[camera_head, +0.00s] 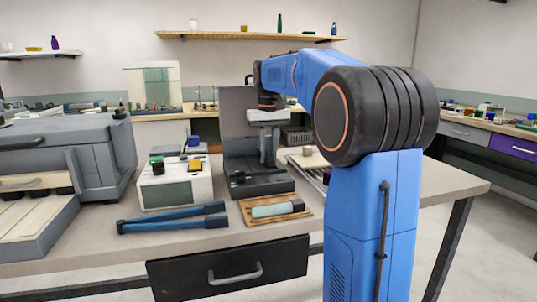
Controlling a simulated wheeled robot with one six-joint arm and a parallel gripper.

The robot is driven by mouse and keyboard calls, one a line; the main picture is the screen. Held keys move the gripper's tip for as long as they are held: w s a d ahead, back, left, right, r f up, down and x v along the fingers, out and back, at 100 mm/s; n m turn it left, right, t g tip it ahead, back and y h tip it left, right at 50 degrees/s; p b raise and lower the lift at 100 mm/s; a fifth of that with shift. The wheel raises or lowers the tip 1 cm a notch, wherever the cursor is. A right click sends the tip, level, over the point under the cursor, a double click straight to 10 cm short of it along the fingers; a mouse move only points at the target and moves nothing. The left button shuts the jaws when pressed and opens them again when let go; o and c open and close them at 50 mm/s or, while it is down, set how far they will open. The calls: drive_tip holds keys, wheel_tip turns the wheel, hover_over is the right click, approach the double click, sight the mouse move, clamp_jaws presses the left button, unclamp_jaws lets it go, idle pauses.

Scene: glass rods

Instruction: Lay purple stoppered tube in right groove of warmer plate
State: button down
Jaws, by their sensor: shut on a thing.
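My gripper (268,140) hangs below the blue arm, over a dark grey stand-like device (262,186) near the middle of the table. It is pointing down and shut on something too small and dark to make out. I cannot make out the purple stoppered tube or any purple stopper on the table. I cannot tell for sure which thing is the warmer plate. A cream slab with long grooves (30,222) lies at the front left, well away from my gripper.
A white box (176,190) with coloured items on top stands left of the dark device. Blue tongs (172,219) and a wooden tray (250,220) holding a black-ended teal cylinder (272,210) lie in front. A large grey machine (75,150) fills the left.

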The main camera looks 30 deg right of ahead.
drive_tip(key=shift+f, duration=0.25)
idle(0.3)
drive_tip(key=c, duration=1.4)
unclamp_jaws()
drive_tip(key=shift+c, duration=0.2)
drive_tip(key=shift+r, duration=0.1)
wheel_tip(320, 180, up, 17)
drive_tip(key=shift+s, duration=0.1)
